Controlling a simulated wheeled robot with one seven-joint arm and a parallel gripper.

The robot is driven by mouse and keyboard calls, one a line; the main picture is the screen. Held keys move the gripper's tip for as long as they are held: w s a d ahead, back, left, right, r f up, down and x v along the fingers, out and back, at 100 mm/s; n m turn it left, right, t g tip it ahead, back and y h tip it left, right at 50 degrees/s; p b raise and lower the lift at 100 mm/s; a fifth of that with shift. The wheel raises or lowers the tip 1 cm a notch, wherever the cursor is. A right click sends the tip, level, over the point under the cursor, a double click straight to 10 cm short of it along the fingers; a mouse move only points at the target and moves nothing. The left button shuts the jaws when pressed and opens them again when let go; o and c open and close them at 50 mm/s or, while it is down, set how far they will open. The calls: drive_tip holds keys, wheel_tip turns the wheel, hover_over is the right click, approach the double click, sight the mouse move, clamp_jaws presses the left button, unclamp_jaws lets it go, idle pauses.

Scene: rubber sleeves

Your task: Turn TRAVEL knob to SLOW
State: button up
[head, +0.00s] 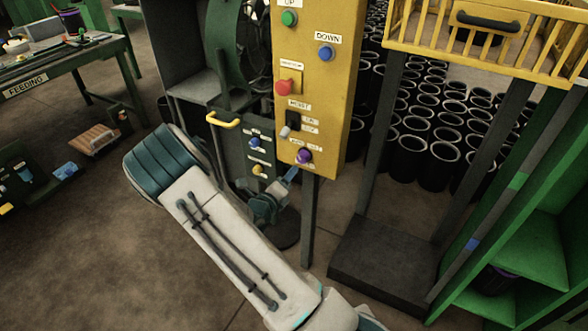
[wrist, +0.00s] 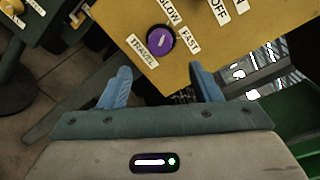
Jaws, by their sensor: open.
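The purple TRAVEL knob (head: 304,156) sits low on the yellow control panel (head: 315,80). In the wrist view the knob (wrist: 160,40) shows a pale pointer mark; which label it points at is hard to tell. The TRAVEL label (wrist: 142,50) is beside it, with the SLOW label (wrist: 170,12) and what looks like a FAST label (wrist: 189,39) on its other side. My gripper (wrist: 161,86) is open and empty, its blue fingers spread wide. The knob lies ahead of the gap between the fingertips, apart from them. In the head view my gripper (head: 291,175) is just below the knob.
The panel also has a green UP button (head: 289,18), a blue DOWN button (head: 326,53), a red knob (head: 286,87) and a HOIST switch (head: 290,125). A dark green box (head: 258,140) with a yellow handle stands left. Black sleeves (head: 435,165) fill the floor behind.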

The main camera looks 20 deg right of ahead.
drive_tip(key=v, duration=0.4)
drive_tip(key=shift+s+a, duration=0.1)
drive_tip(key=shift+s, duration=0.05)
drive_tip(key=s+d+r+m+g+y, duration=0.1)
drive_tip(key=s+d+r+m+g, duration=0.1)
drive_tip(key=s+r+m+g, duration=0.65)
drive_tip(key=s+d+r+m+g+y, duration=0.1)
drive_tip(key=s+d+m+g, duration=0.35)
drive_tip(key=m, duration=0.85)
drive_tip(key=s+a+r+m+t+y+p, duration=0.1)
drive_tip(key=s+a+r+m+t+y, duration=0.1)
drive_tip(key=s+a+r+m+y, duration=0.3)
drive_tip(key=s+a+r+m+t+y, duration=0.2)
drive_tip(key=s+a+r+m+y, duration=0.2)
drive_tip(key=a+m, duration=0.5)
drive_tip(key=s+m+y, duration=0.2)
drive_tip(key=shift+s+r+t+p, duration=0.3)
drive_tip(key=shift+r+t+p, duration=0.1)
